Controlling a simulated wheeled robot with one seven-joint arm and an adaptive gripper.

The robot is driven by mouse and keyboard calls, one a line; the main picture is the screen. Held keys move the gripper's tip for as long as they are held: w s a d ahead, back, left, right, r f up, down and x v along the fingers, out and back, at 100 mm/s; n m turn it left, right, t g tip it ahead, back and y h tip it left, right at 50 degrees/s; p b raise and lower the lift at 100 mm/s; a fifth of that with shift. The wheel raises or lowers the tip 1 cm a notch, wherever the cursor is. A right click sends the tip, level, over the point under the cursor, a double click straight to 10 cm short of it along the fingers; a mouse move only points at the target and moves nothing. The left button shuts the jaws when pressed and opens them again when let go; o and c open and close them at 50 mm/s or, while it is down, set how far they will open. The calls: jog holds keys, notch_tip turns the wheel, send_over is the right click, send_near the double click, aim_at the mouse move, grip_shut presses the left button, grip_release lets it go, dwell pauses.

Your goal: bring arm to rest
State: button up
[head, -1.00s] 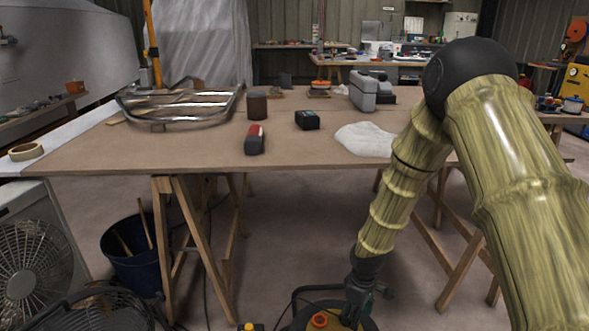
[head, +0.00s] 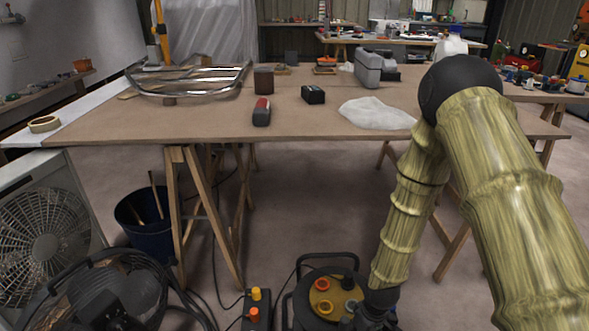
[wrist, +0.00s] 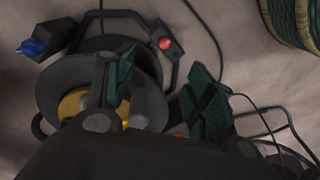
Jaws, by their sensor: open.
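My arm, with its bamboo-like links and black elbow, reaches down on the right of the head view. In the head view the arm's lower end meets the bottom edge, so the fingertips are out of sight there. The gripper hangs low in front of the table, over or beside a black cable reel (head: 323,293) with a yellow face. I cannot tell whether they touch.
The wooden table (head: 215,125) holds a red and black tool (head: 262,112), a black box (head: 313,95), a white cloth (head: 375,113) and a metal frame (head: 190,84). A blue bucket (head: 150,240), a fan (head: 45,235) and a button box (head: 257,310) stand below, among floor cables.

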jog(key=s+d+f+m, duration=0.2)
jog(key=s+f+m, duration=0.1)
jog(key=s, duration=1)
jog(key=s+d+f+m, duration=0.2)
jog(key=s+f+m, duration=0.2)
jog(key=s, duration=0.9)
notch_tip(320, 180, up, 31)
jog(key=p, duration=3)
jog(key=shift+a+h+p, duration=0.2)
jog(key=shift+h+p, duration=0.15)
jog(key=shift+h, duration=0.05)
